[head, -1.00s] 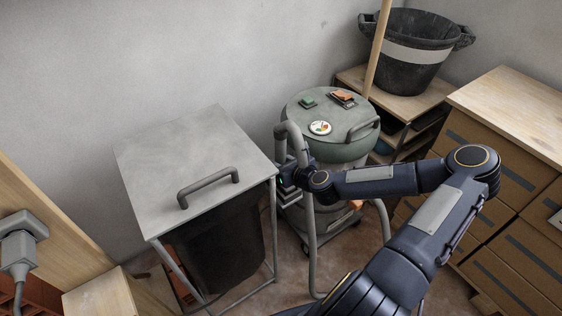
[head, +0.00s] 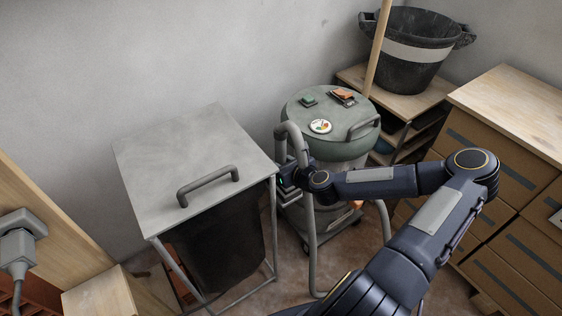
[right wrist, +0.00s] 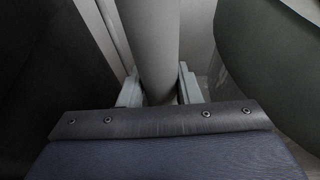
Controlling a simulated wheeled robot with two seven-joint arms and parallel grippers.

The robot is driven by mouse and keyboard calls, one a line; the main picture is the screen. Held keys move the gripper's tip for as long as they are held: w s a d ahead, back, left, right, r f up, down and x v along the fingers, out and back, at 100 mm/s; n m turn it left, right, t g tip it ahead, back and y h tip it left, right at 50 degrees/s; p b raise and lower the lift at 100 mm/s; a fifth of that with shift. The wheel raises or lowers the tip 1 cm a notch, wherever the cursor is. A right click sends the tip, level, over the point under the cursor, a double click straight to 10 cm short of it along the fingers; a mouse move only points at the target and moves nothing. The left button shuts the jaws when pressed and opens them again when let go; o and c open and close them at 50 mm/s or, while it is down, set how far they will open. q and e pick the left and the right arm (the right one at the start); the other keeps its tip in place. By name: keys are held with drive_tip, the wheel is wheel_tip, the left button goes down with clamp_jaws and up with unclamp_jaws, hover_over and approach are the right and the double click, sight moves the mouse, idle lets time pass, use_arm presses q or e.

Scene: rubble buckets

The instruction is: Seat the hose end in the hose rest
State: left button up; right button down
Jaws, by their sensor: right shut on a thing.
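A grey hose (head: 294,130) arches up beside the green-topped vacuum (head: 332,108) in the head view. My right gripper (head: 284,180) is at the left side of the vacuum, between it and the grey-lidded bin frame. In the right wrist view the gripper's two fingers (right wrist: 160,92) stand on either side of the grey hose tube (right wrist: 152,45), shut on it. The fingertips are partly hidden in the head view by my wrist. I cannot make out the hose rest or whether the hose end touches it. My left gripper is not in view.
A grey-lidded bin frame (head: 150,190) with a dark bin (head: 222,250) stands close on the left. A black bucket (head: 408,75) sits on a wooden shelf at the back right. Wooden drawers (head: 500,175) stand on the right. Small items lie on the vacuum's lid.

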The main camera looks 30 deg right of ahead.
drive_tip(key=c, duration=1)
unclamp_jaws()
drive_tip(key=shift+o, duration=0.2)
drive_tip(key=shift+s, duration=0.1)
drive_tip(key=p+v, duration=0.1)
drive_tip(key=v, duration=0.6)
drive_tip(key=shift+s+p, duration=0.3)
drive_tip(key=shift+s+r, duration=0.1)
